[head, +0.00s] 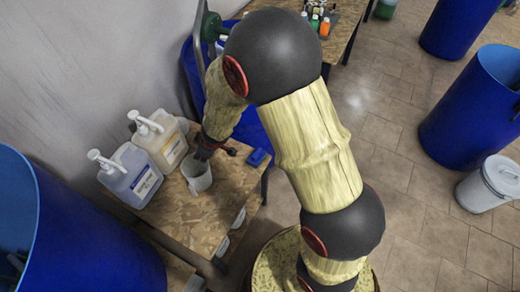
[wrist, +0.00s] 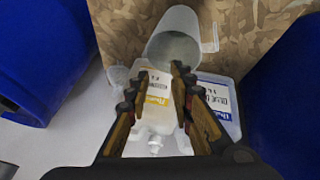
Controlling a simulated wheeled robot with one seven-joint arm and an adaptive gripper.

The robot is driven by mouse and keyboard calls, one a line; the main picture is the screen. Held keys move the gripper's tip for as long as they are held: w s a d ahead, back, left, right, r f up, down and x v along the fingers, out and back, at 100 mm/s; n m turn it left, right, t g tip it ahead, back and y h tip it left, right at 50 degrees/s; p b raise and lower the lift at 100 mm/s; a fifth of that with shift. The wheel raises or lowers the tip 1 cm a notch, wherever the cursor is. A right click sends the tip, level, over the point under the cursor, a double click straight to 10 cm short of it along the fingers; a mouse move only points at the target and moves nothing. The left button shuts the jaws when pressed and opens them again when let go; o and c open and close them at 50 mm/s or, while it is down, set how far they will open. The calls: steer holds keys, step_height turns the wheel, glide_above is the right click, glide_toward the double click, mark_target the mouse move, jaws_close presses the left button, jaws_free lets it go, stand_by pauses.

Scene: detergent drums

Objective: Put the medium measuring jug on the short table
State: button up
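A pale grey translucent measuring jug (head: 198,178) stands upright on a table (head: 190,217) with a chipboard top. It is the only jug I can make out, so its size cannot be compared. In the wrist view the jug (wrist: 178,22) lies just beyond my fingertips, its handle to the right. My gripper (head: 203,154) is at the jug's far rim in the head view. In the wrist view my gripper (wrist: 160,73) has its fingers apart, the right one overlapping the jug's rim. I cannot tell whether they touch. Which table is the short one is unclear.
Two pump bottles, one with blue liquid (head: 133,179) and one with a yellow label (head: 162,144), stand beside the jug. Blue drums (head: 90,245) stand around. Another table (head: 341,40) holds small bottles.

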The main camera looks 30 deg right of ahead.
steer(key=s+d+r+m+t+h, duration=0.1)
steer(key=s+d+r+m, duration=0.1)
steer(key=d+r, duration=0.4)
steer(key=s+d+r+m+h, duration=0.2)
steer(key=d+r, duration=0.1)
steer(key=r, duration=0.6)
steer(key=s+d+r+m+t+h, duration=0.1)
steer(key=s+d+r+m, duration=0.15)
steer(key=d+r, duration=0.35)
steer(key=s+a+r+m+y, duration=0.1)
steer(key=s+r, duration=0.3)
steer(key=s, duration=0.6)
steer(key=s+a+r+m+g+y, duration=0.1)
steer(key=s+a+r, duration=0.2)
steer(key=s, duration=0.8)
steer(key=shift+a+r+m+g, duration=0.15)
steer(key=shift+r+m+g, duration=0.2)
steer(key=shift+r, duration=0.6)
